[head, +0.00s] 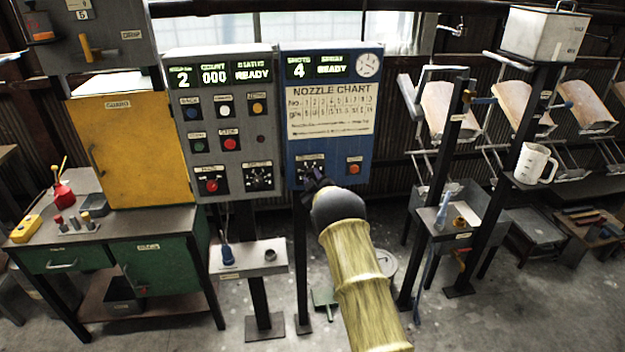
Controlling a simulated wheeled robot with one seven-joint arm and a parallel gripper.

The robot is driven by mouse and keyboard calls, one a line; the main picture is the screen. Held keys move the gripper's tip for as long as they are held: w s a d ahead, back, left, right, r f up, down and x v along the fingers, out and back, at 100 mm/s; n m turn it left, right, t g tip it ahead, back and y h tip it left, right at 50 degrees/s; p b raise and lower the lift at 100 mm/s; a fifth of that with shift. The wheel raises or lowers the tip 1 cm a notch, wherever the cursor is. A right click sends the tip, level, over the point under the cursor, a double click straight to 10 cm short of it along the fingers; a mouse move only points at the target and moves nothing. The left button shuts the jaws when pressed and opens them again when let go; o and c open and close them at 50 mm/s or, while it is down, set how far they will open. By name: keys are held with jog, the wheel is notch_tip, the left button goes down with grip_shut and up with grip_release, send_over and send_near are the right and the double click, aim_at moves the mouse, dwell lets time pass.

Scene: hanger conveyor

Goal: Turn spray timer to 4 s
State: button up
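The blue spray panel (328,150) stands upright near the middle of the head view. A small dark dial plate (310,162) with white marks and a label above it sits at the panel's lower left; I take it for the spray timer. My gripper (313,180) is at the dial's lower edge and hides the knob and part of the scale. I cannot tell the pointer's setting, whether the fingers touch the knob, or whether they are open or shut. The panel display (328,67) reads 4 and READY.
A grey control panel (222,130) with several buttons and another dial (259,178) adjoins on the left. A pedestal (248,258) stands below left. Racks and a white jug (535,163) are at right.

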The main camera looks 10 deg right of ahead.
jog(key=shift+c, duration=0.8)
